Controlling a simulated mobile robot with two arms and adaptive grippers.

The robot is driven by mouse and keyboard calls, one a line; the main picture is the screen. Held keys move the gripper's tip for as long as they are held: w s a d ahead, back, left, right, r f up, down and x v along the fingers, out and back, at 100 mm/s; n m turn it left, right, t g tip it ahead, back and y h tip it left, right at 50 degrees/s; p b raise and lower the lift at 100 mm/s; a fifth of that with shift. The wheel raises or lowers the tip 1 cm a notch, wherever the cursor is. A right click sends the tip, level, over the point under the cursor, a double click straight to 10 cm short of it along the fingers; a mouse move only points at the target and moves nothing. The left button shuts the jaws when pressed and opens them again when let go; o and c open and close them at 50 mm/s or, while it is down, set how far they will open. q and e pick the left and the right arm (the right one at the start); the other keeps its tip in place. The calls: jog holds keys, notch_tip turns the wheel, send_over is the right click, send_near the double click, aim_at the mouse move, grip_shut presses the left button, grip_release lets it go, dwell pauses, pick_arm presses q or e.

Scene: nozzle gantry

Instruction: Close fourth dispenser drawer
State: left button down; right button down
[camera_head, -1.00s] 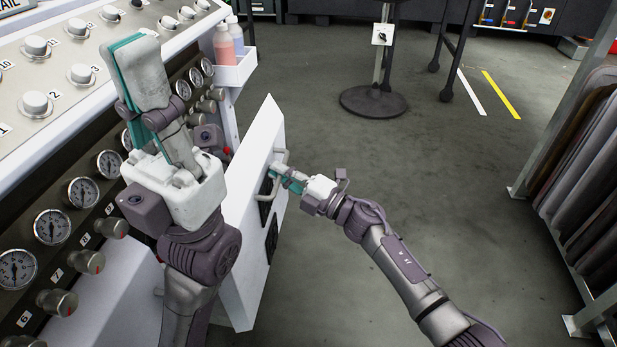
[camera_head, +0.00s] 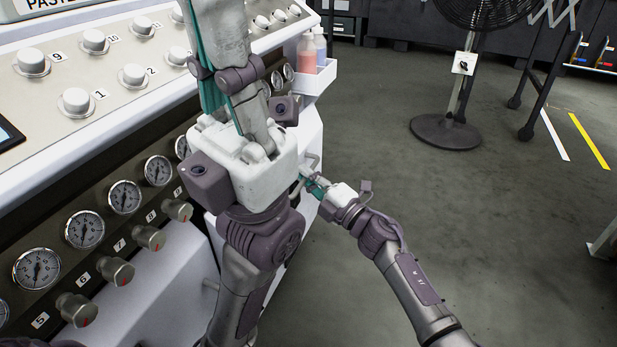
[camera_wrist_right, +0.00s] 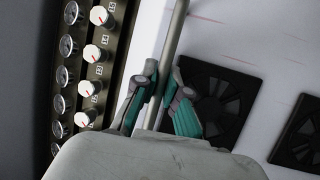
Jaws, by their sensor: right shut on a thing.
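The dispenser drawer's white front (camera_head: 311,137) is mostly hidden behind my left arm in the head view. In the right wrist view the drawer front (camera_wrist_right: 285,45) shows large, with dark vent fans and a grey bar handle (camera_wrist_right: 175,40). My right gripper (camera_head: 309,182) is at the handle, its teal-padded fingers on either side of the bar in the wrist view (camera_wrist_right: 160,100), shut on it. My left gripper (camera_head: 220,55) is raised over the console front, its tips cut off by the top edge; its opening cannot be judged.
The console carries gauges (camera_head: 85,229) and numbered knobs (camera_head: 149,237). A white bottle holder (camera_head: 318,78) sits at its corner. A black fan stand (camera_head: 445,131) stands on the floor beyond. The grey floor right of my right arm is clear.

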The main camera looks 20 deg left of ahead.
jog(key=c, duration=1.2)
grip_release()
jog(key=v, duration=1.2)
